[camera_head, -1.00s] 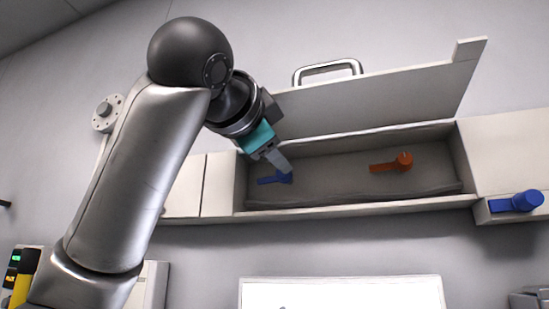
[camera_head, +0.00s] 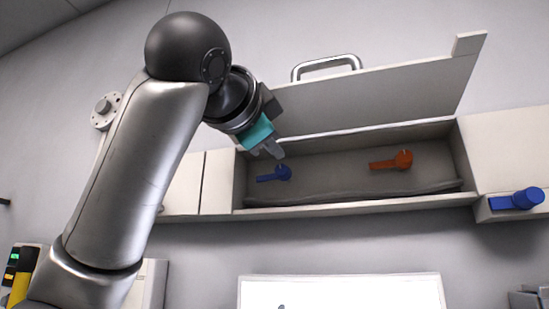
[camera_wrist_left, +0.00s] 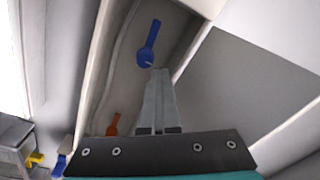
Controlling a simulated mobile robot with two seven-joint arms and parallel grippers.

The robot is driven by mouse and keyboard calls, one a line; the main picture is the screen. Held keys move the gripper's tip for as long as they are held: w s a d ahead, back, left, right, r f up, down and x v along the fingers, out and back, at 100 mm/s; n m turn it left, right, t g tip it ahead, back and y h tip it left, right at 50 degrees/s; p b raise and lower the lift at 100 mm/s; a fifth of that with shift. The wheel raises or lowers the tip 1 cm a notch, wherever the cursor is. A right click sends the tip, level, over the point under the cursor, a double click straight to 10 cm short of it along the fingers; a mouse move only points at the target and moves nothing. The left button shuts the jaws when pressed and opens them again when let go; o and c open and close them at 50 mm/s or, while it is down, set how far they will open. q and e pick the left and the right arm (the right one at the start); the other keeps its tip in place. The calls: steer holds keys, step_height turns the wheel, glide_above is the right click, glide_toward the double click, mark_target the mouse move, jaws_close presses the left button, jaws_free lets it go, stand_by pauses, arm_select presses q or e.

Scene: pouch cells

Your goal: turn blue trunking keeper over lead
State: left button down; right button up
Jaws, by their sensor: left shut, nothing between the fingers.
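The blue keeper (camera_head: 276,174) sits in the left part of the open trunking (camera_head: 350,207), its arm pointing left in the head view. It also shows in the left wrist view (camera_wrist_left: 150,42), just beyond my fingertips. My left gripper (camera_head: 276,153) is shut and empty, just above the keeper in the head view; its fingers show in the wrist view (camera_wrist_left: 160,75). I cannot tell whether they touch the keeper. A grey wavy strip (camera_head: 350,191), perhaps the lead, runs along the trunking's lower edge. My right gripper is out of view.
An orange keeper (camera_head: 392,160) sits further right in the trunking. Another blue keeper-like part (camera_head: 518,200) is on the block at the right. The raised lid (camera_head: 380,100) stands behind the opening, with a metal handle (camera_head: 326,67) above it. A white panel (camera_head: 340,292) is below.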

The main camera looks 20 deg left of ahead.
arm_select(q)
steer(key=shift+w+a+f+g, duration=0.1)
steer(key=shift+w+f+g, duration=0.3)
steer(key=shift+w+f, duration=0.6)
steer(key=c, duration=0.6)
jaws_free()
steer(key=shift+c, duration=0.2)
steer(key=shift+s, duration=0.15)
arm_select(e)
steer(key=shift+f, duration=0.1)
arm_select(q)
steer(key=shift+s+b, duration=0.45)
steer(key=shift+b, duration=0.05)
steer(key=s+r+b, duration=0.1)
steer(key=s+b, duration=0.5)
steer(key=s, duration=1)
steer(key=shift+a+t, duration=0.25)
steer(key=shift+t, duration=0.05)
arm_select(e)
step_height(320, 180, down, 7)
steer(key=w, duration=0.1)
